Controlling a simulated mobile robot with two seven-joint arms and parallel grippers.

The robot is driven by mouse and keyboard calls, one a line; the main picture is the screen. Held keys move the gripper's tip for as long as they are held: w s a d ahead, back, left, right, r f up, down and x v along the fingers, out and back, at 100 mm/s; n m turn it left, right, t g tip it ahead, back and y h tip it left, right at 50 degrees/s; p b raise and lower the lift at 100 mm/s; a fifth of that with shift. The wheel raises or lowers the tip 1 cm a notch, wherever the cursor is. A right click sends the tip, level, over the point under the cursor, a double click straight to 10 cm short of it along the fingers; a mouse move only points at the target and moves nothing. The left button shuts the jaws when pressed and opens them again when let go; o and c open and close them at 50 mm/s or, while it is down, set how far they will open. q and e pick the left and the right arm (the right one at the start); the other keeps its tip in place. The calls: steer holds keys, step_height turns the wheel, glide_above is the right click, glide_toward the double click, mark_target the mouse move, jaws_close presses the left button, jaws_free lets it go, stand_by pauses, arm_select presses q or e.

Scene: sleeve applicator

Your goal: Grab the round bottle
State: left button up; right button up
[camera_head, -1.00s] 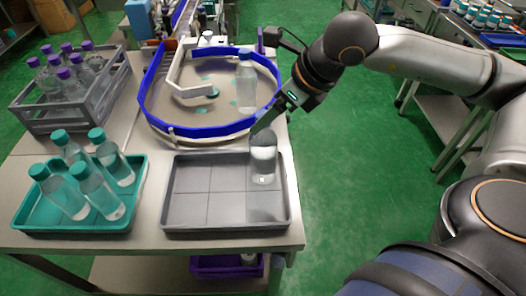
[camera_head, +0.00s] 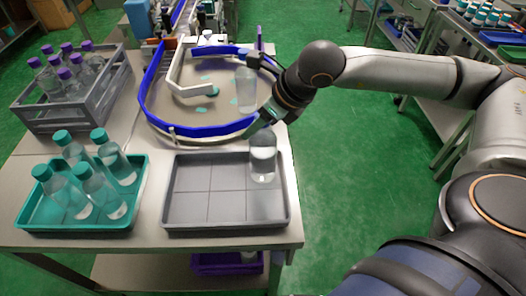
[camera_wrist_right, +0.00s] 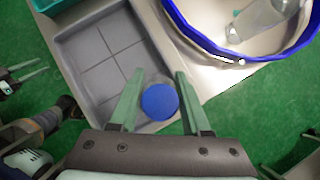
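A clear round bottle (camera_head: 263,160) stands upright in the back right corner of the grey tray (camera_head: 176,222). Its blue cap (camera_wrist_right: 160,102) shows in the right wrist view; in the head view my gripper covers the cap. My right gripper (camera_head: 263,124) is at the bottle's top. In the right wrist view its two green fingers (camera_wrist_right: 157,98) are apart, one on each side of the cap, with a visible gap at least on the left. My left gripper (camera_wrist_right: 32,71) shows only at the left edge of the right wrist view, fingers apart and empty.
Another clear bottle (camera_head: 246,90) stands inside the blue-rimmed ring (camera_head: 195,131) behind the tray. A teal tray (camera_head: 75,222) with several teal-capped bottles is at left. A grey crate (camera_head: 75,117) holds several purple-capped bottles. The rest of the grey tray is empty.

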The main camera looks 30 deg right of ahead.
jaws_close()
steer(key=shift+r, duration=0.1)
stand_by(0.8)
